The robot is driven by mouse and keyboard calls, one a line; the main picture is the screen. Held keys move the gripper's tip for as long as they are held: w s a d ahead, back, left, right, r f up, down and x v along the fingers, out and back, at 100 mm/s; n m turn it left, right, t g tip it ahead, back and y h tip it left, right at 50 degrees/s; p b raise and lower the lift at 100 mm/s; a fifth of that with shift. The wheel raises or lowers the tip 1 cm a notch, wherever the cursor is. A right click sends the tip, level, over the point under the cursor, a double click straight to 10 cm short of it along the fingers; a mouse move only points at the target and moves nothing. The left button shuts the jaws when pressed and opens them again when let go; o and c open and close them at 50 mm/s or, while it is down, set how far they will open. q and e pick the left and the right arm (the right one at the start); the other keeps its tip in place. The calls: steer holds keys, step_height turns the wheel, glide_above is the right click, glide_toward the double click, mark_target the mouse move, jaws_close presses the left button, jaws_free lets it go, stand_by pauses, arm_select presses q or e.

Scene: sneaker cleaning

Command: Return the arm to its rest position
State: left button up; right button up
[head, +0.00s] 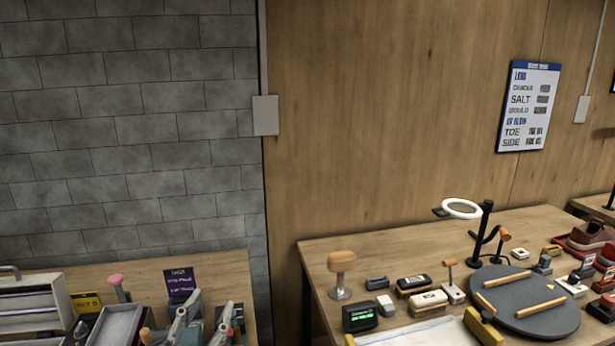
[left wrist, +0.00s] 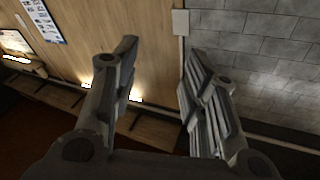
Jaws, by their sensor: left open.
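My left gripper (head: 210,299) shows at the bottom edge of the head view, in front of the left table (head: 254,282). Its two grey fingers point upward and stand apart, with nothing between them. In the left wrist view the gripper (left wrist: 160,62) is also open and empty, with the wooden wall and floor behind the gap. Most of the left arm is out of the picture. My right gripper is in neither view.
The left table holds trays (head: 118,322), a dark purple sign (head: 180,282) and a pink-topped tool (head: 116,283) near the gripper. The right table (head: 318,262) holds a round grey mat (head: 556,321), a ring lamp (head: 461,208), several brushes and a shoe (head: 590,236). A gap separates the tables.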

arm_select(q)
steer(key=s+a+f+n+g+y, duration=0.3)
steer(key=a+f+g, duration=0.1)
steer(key=f, duration=0.6)
steer(key=s+f+g, duration=1.2)
steer(key=s+f, duration=0.7)
steer(key=s, duration=0.3)
step_height(320, 180, down, 26)
steer(key=s+g, duration=0.1)
steer(key=s, duration=0.1)
steer(key=s+a+f+g, duration=0.1)
steer(key=s+a+f, duration=0.1)
steer(key=s+f, duration=1.3)
steer(key=shift+s+a, duration=0.25)
steer(key=shift+s, duration=0.55)
steer(key=shift+c, duration=0.2)
